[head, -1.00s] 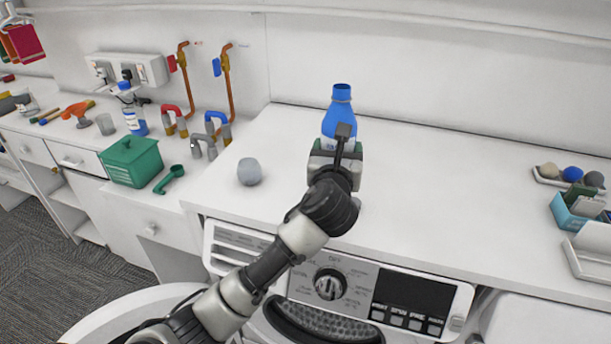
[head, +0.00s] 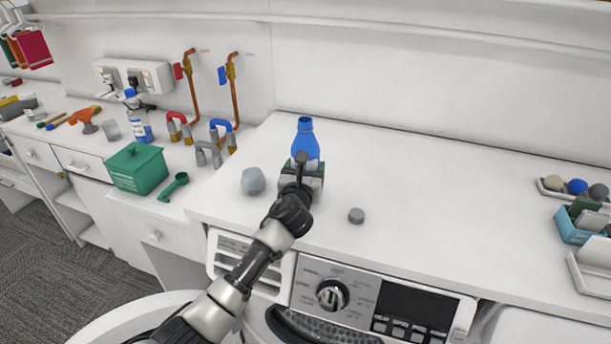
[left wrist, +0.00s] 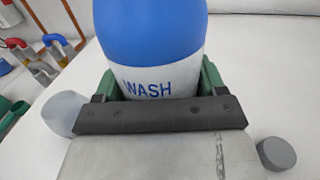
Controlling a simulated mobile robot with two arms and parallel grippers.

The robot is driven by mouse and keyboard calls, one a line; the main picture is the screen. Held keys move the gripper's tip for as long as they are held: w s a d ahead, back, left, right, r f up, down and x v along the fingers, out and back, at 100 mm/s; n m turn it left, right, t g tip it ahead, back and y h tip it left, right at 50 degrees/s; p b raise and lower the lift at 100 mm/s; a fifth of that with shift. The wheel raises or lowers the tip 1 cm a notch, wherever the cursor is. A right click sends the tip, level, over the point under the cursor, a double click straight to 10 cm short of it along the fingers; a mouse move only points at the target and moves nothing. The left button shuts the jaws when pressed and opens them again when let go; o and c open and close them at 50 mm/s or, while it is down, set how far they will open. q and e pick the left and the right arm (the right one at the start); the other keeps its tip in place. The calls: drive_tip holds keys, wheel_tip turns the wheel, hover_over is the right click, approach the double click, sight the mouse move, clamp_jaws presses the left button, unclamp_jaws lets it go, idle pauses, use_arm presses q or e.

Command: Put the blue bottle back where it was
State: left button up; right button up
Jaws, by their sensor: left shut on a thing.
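The blue bottle (head: 306,146) is upright over the white counter above the washing machine, its neck open at the top. In the left wrist view the bottle (left wrist: 150,45) shows a white label reading "WASH". My left gripper (head: 302,178) is shut on its lower part, with green finger pads on both sides. Its base is hidden behind the gripper, so I cannot tell whether it touches the counter. A small grey cap (head: 356,215) lies on the counter to the right of the gripper. My right gripper is not in view.
A grey rounded cup (head: 253,181) stands just left of the gripper. A green box (head: 137,170) and a green scoop (head: 173,187) are on the lower counter at left. A teal container (head: 573,226) and a tray of balls are at far right. The counter between is clear.

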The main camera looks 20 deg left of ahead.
use_arm(q)
drive_tip(key=shift+w+f, duration=0.1)
drive_tip(key=shift+f, duration=0.95)
drive_tip(key=shift+f, duration=0.1)
drive_tip(key=o, duration=1.2)
drive_tip(key=shift+f, duration=0.1)
drive_tip(key=shift+s, duration=0.2)
drive_tip(key=s, duration=0.4)
drive_tip(key=s+d, duration=0.1)
drive_tip(key=s, duration=0.2)
drive_tip(key=s+b, duration=0.1)
drive_tip(key=s, duration=0.3)
drive_tip(key=shift+s+d, duration=0.25)
drive_tip(key=shift+s, duration=0.1)
